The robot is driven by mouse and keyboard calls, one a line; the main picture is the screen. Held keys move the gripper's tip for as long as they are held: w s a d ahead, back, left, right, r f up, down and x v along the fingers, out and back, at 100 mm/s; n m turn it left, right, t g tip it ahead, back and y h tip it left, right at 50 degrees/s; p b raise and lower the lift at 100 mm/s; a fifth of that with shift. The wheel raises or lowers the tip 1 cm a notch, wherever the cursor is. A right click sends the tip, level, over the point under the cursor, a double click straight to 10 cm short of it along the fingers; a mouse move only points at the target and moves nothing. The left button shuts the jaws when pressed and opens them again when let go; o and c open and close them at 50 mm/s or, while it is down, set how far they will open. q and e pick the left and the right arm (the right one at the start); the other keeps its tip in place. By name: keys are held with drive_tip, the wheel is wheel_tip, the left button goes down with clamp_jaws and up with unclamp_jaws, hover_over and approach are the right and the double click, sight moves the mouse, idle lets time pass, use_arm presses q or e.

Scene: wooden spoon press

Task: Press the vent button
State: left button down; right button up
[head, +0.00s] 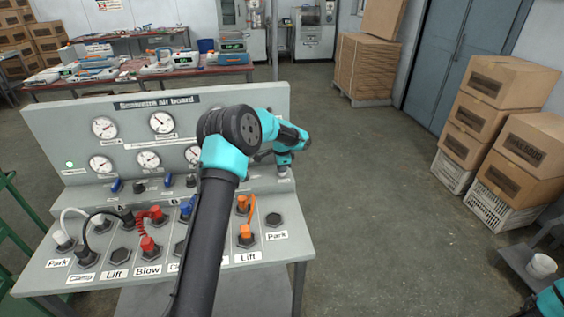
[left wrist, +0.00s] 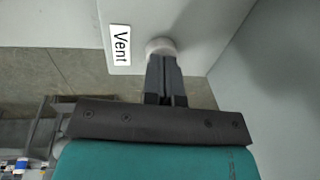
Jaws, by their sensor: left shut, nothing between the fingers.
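The vent button is a pale round knob (left wrist: 158,45) beside the white "Vent" label (left wrist: 120,45) in the left wrist view. In the head view it shows as a light cap (head: 283,171) at the right end of the grey air board's ledge. My left gripper (left wrist: 163,62) is shut and empty. Its dark fingertips are right at the button and overlap its near side; I cannot tell if they press it. In the head view my left gripper (head: 283,160) is directly above the button, and my arm hides part of the board. My right gripper is out of view.
The grey air board (head: 72,128) carries several gauges. Its lower panel has hoses, including a red one (head: 148,243) and an orange one (head: 245,231), plugged into sockets. Cardboard boxes (head: 525,80) stack at the right.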

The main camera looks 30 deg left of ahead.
use_arm(q)
drive_tip(key=shift+f, duration=0.15)
drive_tip(key=shift+f, duration=1.2)
drive_tip(key=shift+s, duration=0.1)
wheel_tip(320, 180, up, 15)
drive_tip(key=s, duration=0.1)
drive_tip(key=shift+d, duration=0.45)
